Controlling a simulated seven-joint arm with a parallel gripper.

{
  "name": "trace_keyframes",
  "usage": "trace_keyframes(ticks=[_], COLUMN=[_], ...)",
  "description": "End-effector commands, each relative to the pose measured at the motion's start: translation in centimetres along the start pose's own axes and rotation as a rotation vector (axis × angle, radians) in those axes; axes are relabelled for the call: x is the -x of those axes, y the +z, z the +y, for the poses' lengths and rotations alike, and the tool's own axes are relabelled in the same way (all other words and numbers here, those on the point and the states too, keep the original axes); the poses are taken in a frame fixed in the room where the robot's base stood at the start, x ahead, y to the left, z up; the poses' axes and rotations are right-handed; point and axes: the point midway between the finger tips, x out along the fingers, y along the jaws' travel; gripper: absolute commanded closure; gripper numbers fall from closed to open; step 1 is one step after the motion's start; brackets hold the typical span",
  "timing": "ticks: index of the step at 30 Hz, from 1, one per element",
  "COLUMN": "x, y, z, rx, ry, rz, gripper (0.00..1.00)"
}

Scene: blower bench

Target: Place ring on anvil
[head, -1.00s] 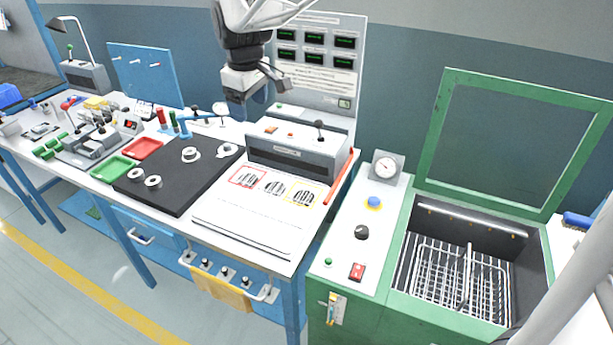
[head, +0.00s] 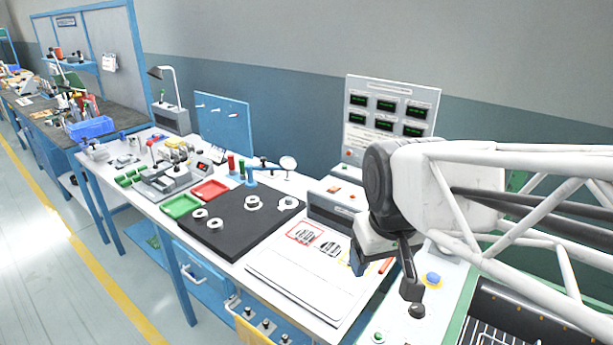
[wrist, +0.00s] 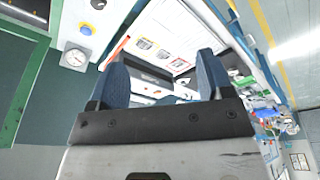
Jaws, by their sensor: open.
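Pale rings lie on a black mat (head: 224,239) on the bench. Two flat ones sit at its front left, one ring (head: 199,213) and another ring (head: 215,224). Two more round pale pieces, a left one (head: 253,203) and a right one (head: 288,203), are toward its back right. I cannot tell for certain which part is the anvil. A small stand with a round dial (head: 288,163) is behind the mat. My gripper (head: 385,272) is open and empty, in the air right of the mat, over the white board's right side. Its two blue fingers (wrist: 162,76) show apart in the wrist view.
A grey box (head: 331,207) and a display panel (head: 390,112) stand behind the white board (head: 297,286). A green tray (head: 181,206) and a red tray (head: 210,190) lie left of the mat. A green-framed machine with a wire basket is at the lower right.

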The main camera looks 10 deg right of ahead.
Motion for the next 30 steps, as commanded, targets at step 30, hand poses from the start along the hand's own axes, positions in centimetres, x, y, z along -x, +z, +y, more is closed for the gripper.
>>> trace_keyframes(ticks=[30], x=[-1.1], y=[5.0], z=[0.0], rx=[-0.127], ry=[0.005], rz=[0.015], gripper=[0.27])
